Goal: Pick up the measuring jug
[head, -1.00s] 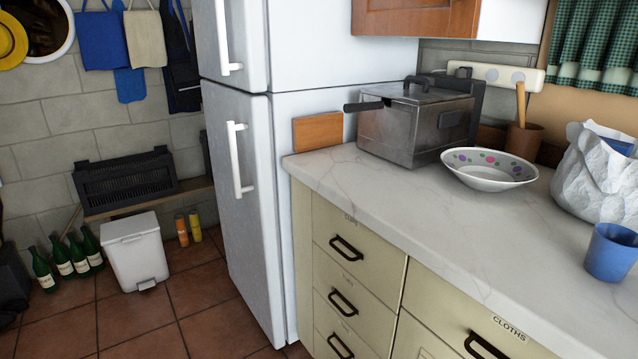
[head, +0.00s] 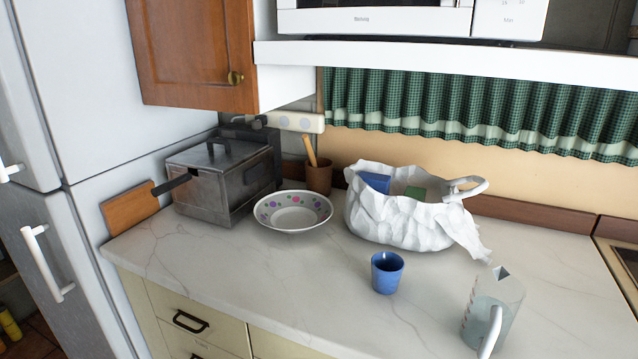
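The measuring jug (head: 488,312) stands upright on the marble worktop (head: 330,300), near the lower right of the head view. It is clear, with markings on its side, a spout at the top and a pale handle facing the front. Its lower end comes close to the bottom edge of the picture. Neither of my grippers shows in the head view.
A blue cup (head: 387,272) stands left of the jug. A crumpled white bag (head: 385,220) holding blue and green things lies behind. A dotted bowl (head: 292,212), a metal fryer (head: 215,185) and a wooden board (head: 130,208) stand farther left. A microwave (head: 400,18) is above.

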